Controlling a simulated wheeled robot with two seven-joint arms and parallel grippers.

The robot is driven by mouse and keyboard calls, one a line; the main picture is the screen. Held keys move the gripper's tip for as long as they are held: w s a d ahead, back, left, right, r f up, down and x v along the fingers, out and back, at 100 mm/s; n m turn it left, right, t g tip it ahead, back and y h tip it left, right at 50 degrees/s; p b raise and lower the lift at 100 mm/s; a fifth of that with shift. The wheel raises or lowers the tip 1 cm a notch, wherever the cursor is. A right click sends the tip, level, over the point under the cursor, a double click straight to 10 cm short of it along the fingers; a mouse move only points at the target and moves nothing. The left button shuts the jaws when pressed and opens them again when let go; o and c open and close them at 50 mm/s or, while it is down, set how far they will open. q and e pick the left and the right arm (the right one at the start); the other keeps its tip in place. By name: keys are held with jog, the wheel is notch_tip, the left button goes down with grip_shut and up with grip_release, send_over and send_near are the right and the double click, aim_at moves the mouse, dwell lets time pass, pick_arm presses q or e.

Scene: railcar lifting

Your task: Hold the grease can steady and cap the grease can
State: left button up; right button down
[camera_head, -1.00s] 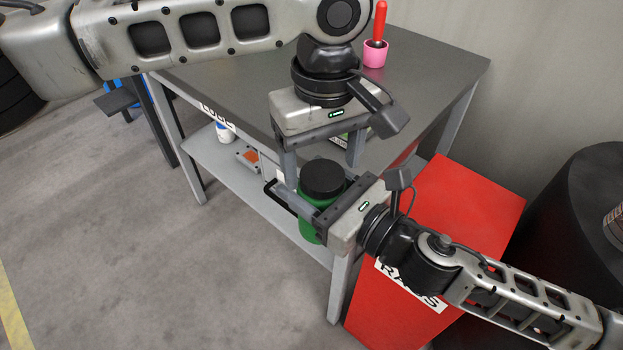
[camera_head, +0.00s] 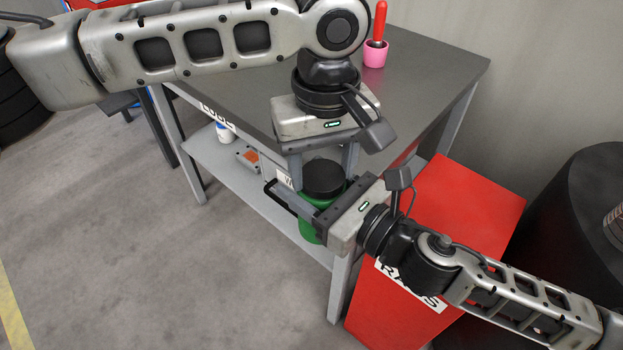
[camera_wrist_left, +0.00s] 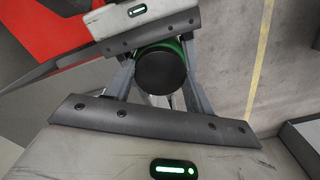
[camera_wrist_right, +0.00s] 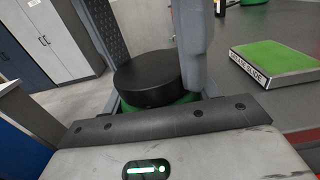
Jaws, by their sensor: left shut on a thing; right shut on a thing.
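The green grease can (camera_head: 308,230) stands upright by the front corner of the workbench. The round black cap (camera_head: 322,180) sits on top of the can, level; I cannot tell whether it is fully seated. My left gripper (camera_head: 322,172) comes from above and is shut on the black cap, with a finger on each side; the cap also shows in the left wrist view (camera_wrist_left: 161,73). My right gripper (camera_head: 308,200) reaches in from the right and is shut on the can below the cap. The right wrist view shows the cap (camera_wrist_right: 148,78) with a green strip of can under it.
The workbench (camera_head: 430,75) carries a pink cup (camera_head: 375,54) with a red-handled tool. Its lower shelf (camera_head: 205,160) holds a white-and-blue bottle (camera_head: 225,132). A red rags bin (camera_head: 465,200) and a dark drum (camera_head: 590,230) stand at right. A green-topped block (camera_wrist_right: 272,62) lies on the bench.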

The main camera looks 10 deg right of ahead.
pick_arm(q)
jog(key=o, duration=1.1)
jog(key=shift+c, duration=0.2)
jog(key=shift+r, duration=2.3)
jog(key=shift+c, duration=0.3)
